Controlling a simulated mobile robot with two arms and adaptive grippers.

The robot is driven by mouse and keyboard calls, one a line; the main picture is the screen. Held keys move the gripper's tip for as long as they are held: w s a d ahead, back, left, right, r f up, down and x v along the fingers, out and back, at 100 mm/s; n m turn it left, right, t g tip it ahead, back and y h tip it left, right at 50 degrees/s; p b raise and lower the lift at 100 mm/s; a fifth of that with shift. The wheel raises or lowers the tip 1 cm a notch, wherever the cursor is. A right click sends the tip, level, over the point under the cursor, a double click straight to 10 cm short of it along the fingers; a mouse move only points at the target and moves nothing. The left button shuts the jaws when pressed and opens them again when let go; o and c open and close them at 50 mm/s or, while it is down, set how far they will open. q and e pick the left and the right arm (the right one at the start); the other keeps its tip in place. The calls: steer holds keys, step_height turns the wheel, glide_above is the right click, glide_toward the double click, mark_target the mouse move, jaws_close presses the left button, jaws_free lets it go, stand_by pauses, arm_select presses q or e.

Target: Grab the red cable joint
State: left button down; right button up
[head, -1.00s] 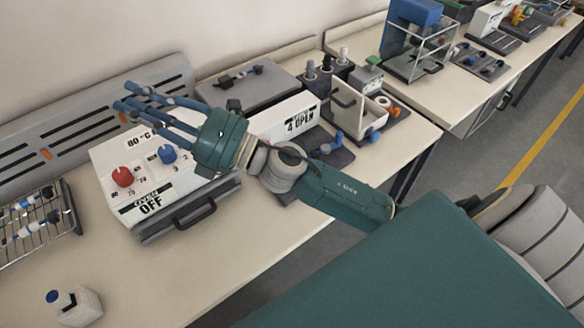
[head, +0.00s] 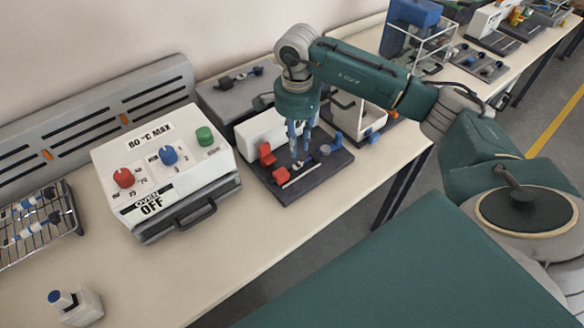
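A dark fixture plate (head: 317,182) lies on the bench right of the oven box. Near its left edge stands a red block (head: 266,155), and a smaller red piece (head: 281,175) sits in front of it beside a pale bar. I cannot tell for sure which of these is the red cable joint. My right gripper (head: 300,152) points down over the plate, just right of the red parts. Its blue fingers are apart, and I see nothing held between them. The fingertips look close to the plate; contact is unclear. My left gripper is out of view.
The white oven box (head: 165,165) with red, blue and green knobs stands left of the plate. A wire rack (head: 40,225) and a small white bottle (head: 78,305) are further left. A white open frame fixture (head: 360,122) stands to the right.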

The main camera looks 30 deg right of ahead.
mark_target(296, 167)
step_height(296, 167, down, 3)
steer(key=shift+f+p, duration=0.1)
steer(key=shift+p, duration=0.2)
step_height(296, 167, down, 4)
steer(key=shift+s+a+f+p, duration=0.1)
steer(key=shift+s+p, duration=0.05)
steer(key=shift+p, duration=1.05)
steer(key=shift+f, duration=0.55)
jaws_close()
